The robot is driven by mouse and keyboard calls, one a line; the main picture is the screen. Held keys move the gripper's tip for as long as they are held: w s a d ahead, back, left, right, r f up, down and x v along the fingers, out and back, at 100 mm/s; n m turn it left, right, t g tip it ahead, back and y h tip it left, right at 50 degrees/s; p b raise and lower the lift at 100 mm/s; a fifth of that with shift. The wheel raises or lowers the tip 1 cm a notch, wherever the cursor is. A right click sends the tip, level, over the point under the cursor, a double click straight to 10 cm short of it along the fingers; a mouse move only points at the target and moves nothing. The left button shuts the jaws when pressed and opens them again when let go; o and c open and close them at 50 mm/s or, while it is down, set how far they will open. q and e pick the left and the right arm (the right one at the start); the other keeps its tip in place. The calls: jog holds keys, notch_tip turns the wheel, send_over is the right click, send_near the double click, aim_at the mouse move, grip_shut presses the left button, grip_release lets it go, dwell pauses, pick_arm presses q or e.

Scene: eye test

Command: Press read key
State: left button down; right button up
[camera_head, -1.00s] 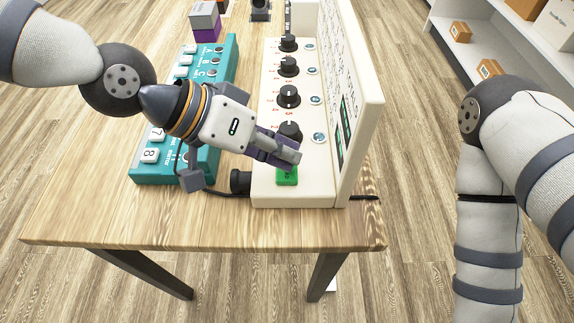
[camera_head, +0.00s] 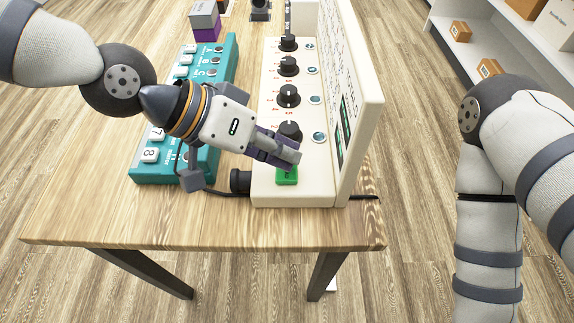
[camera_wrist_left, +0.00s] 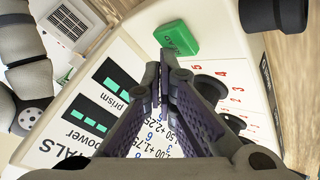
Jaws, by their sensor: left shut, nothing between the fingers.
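The green key (camera_head: 287,176) sits at the near end of the cream device's (camera_head: 300,192) sloping base; its lettering is too small to read. In the left wrist view the green key (camera_wrist_left: 177,38) is just beyond the fingertips. My left gripper (camera_head: 287,157) is shut and empty, its tips close above the far edge of the key. I cannot tell whether they touch it; the key looks level with no clear sign of being pressed. My right arm shows at the right, but its gripper is out of view.
Black knobs (camera_head: 289,96) line the base behind the key, beside an upright panel (camera_head: 358,112). A black cylinder (camera_head: 240,181) stands left of the key. A teal key box (camera_head: 166,172) lies further left. The wooden table's (camera_head: 200,228) near strip is clear.

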dwell(0.3)
pick_arm(q)
jog(key=shift+f, duration=0.5)
jog(key=shift+r+p, duration=0.35)
jog(key=shift+r, duration=0.25)
jog(key=shift+f, duration=0.1)
jog(key=shift+r+p, duration=1.15)
jog(key=shift+r, duration=1.95)
pick_arm(e)
jog(key=shift+t, duration=0.8)
jog(key=w+r, duration=0.3)
jog(key=shift+w+r, duration=0.35)
jog(key=shift+w, duration=0.05)
pick_arm(q)
jog(key=shift+f, duration=0.15)
